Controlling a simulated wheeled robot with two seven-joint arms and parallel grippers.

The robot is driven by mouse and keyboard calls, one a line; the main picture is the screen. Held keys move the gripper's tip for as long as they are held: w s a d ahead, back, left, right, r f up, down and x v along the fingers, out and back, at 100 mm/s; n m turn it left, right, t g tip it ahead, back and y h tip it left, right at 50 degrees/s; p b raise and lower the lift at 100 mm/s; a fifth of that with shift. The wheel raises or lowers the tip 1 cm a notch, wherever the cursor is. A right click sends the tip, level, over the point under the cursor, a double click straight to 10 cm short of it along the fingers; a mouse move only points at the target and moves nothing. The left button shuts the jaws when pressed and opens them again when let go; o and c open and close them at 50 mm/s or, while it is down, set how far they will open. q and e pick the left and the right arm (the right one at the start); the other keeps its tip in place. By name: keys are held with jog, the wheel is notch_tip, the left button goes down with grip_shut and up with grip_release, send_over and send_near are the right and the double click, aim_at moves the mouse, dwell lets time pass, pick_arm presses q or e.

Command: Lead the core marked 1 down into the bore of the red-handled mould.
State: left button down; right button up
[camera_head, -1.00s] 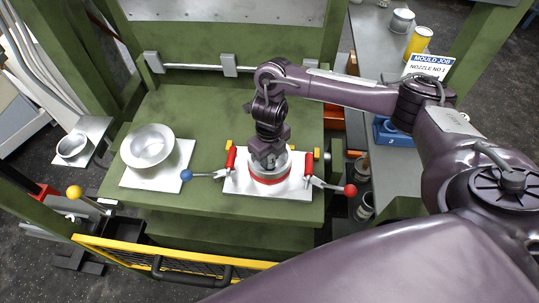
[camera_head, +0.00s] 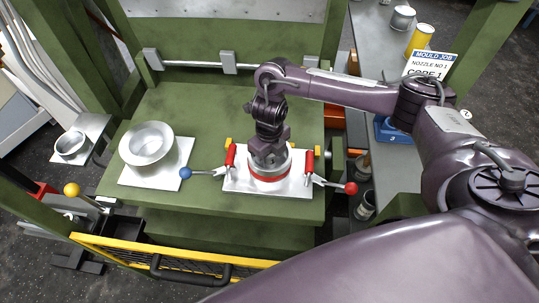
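The red-handled mould (camera_head: 269,178) stands on a white plate on the green press table, with a red band around its base and red clamp handles at both sides. My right gripper (camera_head: 267,158) points down directly over the mould's bore. Its fingers are hidden by the wrist and the mould rim, so I cannot see whether they are open or shut. The core marked 1 cannot be made out; anything in the bore is hidden by the gripper. My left gripper is not in view.
A silver bowl-shaped part (camera_head: 148,144) sits on another white plate (camera_head: 134,180) to the left. Toggle levers with a blue knob (camera_head: 185,173) and a red knob (camera_head: 351,188) flank the mould. A yellow guard rail (camera_head: 170,254) runs along the front. A blue block (camera_head: 391,133) stands at right.

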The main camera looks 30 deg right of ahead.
notch_tip(320, 180, up, 8)
jog(key=shift+f+p, duration=0.1)
jog(key=shift+p, duration=1)
